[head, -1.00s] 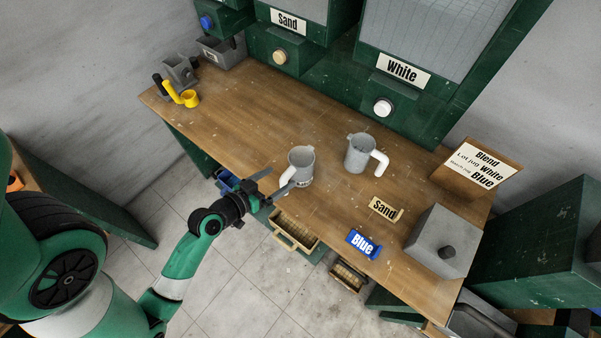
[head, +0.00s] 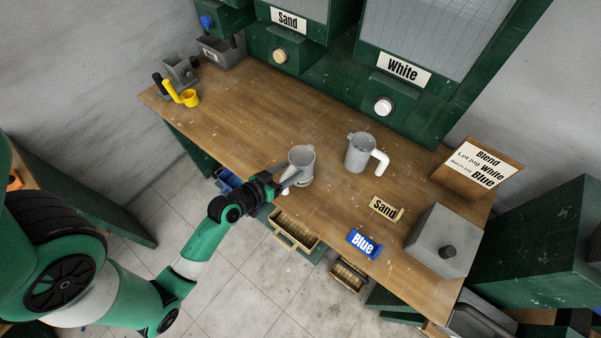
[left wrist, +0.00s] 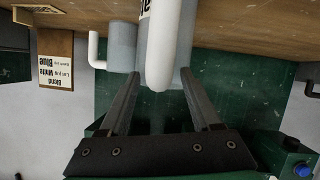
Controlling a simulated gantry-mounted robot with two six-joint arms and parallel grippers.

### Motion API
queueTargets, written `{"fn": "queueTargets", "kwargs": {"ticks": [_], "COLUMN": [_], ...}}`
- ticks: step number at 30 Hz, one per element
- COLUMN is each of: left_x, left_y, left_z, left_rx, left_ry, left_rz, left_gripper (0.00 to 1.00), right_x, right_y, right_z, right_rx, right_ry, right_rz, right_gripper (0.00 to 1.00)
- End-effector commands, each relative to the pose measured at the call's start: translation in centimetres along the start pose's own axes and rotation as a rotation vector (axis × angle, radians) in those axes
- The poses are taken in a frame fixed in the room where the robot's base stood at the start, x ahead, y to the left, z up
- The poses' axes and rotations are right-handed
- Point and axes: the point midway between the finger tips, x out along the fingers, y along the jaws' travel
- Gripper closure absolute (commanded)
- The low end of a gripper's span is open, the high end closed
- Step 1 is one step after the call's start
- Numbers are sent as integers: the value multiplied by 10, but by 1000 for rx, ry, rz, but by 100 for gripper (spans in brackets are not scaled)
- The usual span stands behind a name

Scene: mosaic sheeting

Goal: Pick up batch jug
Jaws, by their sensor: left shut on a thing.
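The near grey jug (head: 302,160) stands upright on the wooden bench close to its front edge. It has a white handle and a partly hidden label, too small to read. In the left wrist view the jug's white handle (left wrist: 162,55) lies between the two fingers (left wrist: 161,85). A second grey jug (head: 360,150) with a white handle stands to the right and behind; it also shows in the left wrist view (left wrist: 122,48). My right gripper is not in view.
A Sand tag (head: 385,209) and a Blue tag (head: 363,244) sit right of the near jug. A grey box (head: 440,240) and a Blend sign (head: 478,167) stand at the right. Open drawers (head: 292,235) jut out below the front edge. The bench's left-middle is clear.

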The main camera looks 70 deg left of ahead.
Motion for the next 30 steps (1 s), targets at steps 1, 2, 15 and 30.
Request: {"fn": "queueTargets", "kwargs": {"ticks": [1, 2, 15, 30], "left_x": [0, 0, 0, 0], "left_y": [0, 0, 0, 0], "left_z": [0, 0, 0, 0], "left_rx": [0, 0, -1, -1], "left_ry": [-1, -1, -1, -1], "left_rz": [0, 0, 0, 0], "left_gripper": [75, 81, 100, 100], "right_x": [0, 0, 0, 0], "right_y": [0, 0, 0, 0], "right_z": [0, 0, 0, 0], "right_rx": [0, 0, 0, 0], "right_ry": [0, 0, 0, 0], "right_rz": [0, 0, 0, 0], "right_gripper": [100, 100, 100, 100]}}
